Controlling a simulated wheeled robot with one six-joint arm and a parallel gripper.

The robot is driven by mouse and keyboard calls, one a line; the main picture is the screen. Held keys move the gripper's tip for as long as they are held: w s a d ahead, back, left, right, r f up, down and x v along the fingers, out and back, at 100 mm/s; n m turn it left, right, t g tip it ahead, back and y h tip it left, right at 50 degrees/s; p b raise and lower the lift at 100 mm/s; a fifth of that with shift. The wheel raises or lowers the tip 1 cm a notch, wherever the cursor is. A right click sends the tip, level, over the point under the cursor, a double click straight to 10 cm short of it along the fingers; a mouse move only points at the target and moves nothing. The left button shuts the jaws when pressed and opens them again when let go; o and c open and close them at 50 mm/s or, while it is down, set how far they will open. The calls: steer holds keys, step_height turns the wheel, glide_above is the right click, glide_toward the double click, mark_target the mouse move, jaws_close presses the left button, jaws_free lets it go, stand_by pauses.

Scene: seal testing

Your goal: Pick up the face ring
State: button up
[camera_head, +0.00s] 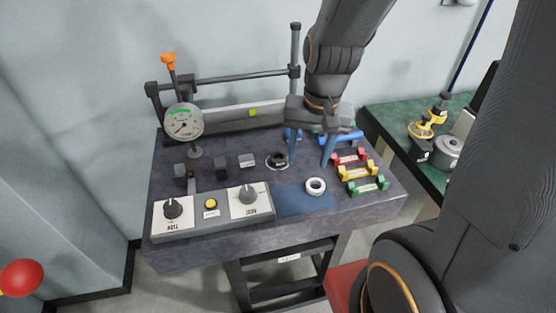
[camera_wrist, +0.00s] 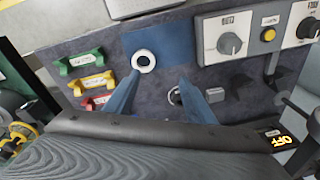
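The face ring, a white ring with a dark centre (camera_head: 316,186), lies flat on a blue mat (camera_head: 290,203) on the front part of the grey bench. My gripper (camera_head: 310,164) points down over the bench, its two blue fingers spread with nothing between them. Its fingertips appear behind and above the ring, not around it. In the wrist view the ring (camera_wrist: 144,61) is near the tip of the left finger, beyond the open gap (camera_wrist: 160,78). The ring is fully visible in both views.
Red (camera_head: 350,158), yellow (camera_head: 357,171) and green (camera_head: 368,186) holders stand right of the mat. A dark round fitting (camera_head: 277,161) sits behind it. A panel with knobs (camera_head: 212,213) lies left, with a dial gauge (camera_head: 184,122) behind. The mat around the ring is clear.

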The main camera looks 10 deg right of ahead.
steer(key=shift+o, duration=0.5)
steer(key=w+f+m+y+b, duration=0.1)
steer(key=w+m, duration=0.5)
steer(key=m, duration=0.3)
steer(key=shift+a+f+m, duration=0.15)
steer(key=shift+f+m, duration=0.05)
steer(key=shift+m, duration=0.2)
steer(key=m+y+b, duration=0.1)
steer(key=m+y, duration=0.1)
steer(key=m, duration=0.6)
glide_toward(277, 154)
steer(key=shift+s+p+x, duration=0.1)
steer(key=shift+s+x, duration=0.2)
steer(key=shift+x, duration=0.9)
steer(key=shift+s+p+x, duration=0.1)
steer(key=shift+s+x, duration=0.15)
steer(key=shift+x, duration=1)
steer(key=shift+s+p+x, duration=0.1)
steer(key=shift+s+x, duration=0.2)
steer(key=shift+x, duration=0.9)
steer(key=shift+a+f, duration=0.1)
steer(key=shift+a, duration=0.05)
steer(key=c, duration=1.2)
